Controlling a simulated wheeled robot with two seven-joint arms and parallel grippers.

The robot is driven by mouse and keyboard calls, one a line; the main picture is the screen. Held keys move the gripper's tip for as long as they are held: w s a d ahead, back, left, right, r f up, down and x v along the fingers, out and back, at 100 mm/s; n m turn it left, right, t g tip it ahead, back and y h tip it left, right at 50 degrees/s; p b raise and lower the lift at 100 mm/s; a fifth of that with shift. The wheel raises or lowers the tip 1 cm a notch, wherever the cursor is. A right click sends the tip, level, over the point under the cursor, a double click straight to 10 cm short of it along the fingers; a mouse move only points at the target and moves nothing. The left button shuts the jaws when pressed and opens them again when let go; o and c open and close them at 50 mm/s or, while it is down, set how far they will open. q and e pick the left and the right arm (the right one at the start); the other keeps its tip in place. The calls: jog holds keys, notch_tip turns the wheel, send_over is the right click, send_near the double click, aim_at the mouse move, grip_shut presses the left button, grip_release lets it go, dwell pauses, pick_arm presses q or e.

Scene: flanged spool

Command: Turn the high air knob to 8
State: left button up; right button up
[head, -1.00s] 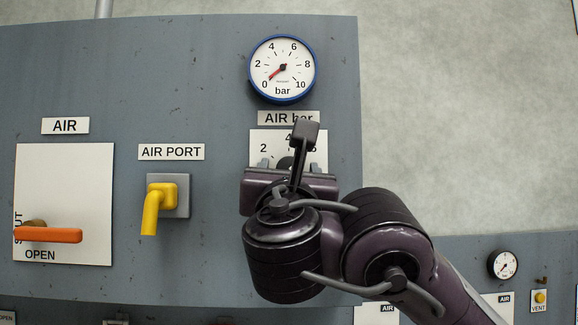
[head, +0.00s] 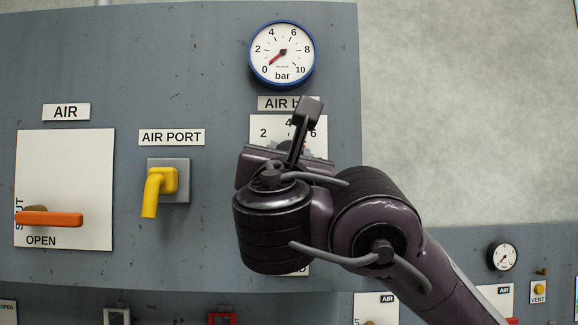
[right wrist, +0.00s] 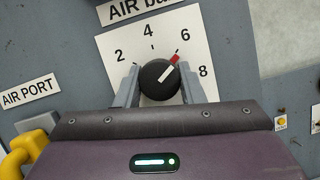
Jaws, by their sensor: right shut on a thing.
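The knob (right wrist: 158,86) is round and black with a white and red pointer, on a white dial plate (right wrist: 112,42) marked 2, 4, 6 and 8 under the AIR bar label. In the right wrist view its pointer points close to the 6, short of the 8. My right gripper (right wrist: 160,82) is shut on the knob, with one grey finger on each side. In the head view my right gripper (head: 290,148) and arm hide most of the knob and the dial's lower part. My left gripper is out of view.
A blue-rimmed gauge (head: 282,55) above the knob reads near 0. A yellow AIR PORT spout (head: 158,188) and an orange AIR lever (head: 50,218) sit to the left. A lower panel holds a small gauge (head: 502,256) and a VENT knob (head: 539,289).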

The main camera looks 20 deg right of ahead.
jog(key=m+b, duration=0.1)
jog(key=m, duration=0.1)
jog(key=m+g+h+b, duration=0.1)
jog(key=b, duration=0.1)
jog(key=shift+a+f+m+h, duration=0.1)
jog(key=shift+f+m+h, duration=0.2)
jog(key=shift+m, duration=0.1)
jog(key=shift+r+m+g+h+b, duration=0.1)
jog(key=shift+m+g+h+b, duration=0.45)
jog(key=shift+m, duration=0.65)
jog(key=m+g+b, duration=0.1)
jog(key=m, duration=0.2)
jog(key=shift+r+h, duration=0.1)
jog(key=shift+h, duration=0.15)
jog(key=shift+m+g+b, duration=0.45)
jog(key=shift+m+b, duration=0.2)
jog(key=shift+m, duration=0.45)
jog(key=shift+r+m+h, duration=0.1)
jog(key=shift+m+h, duration=0.2)
jog(key=o, duration=1)
jog(key=shift+s, duration=0.1)
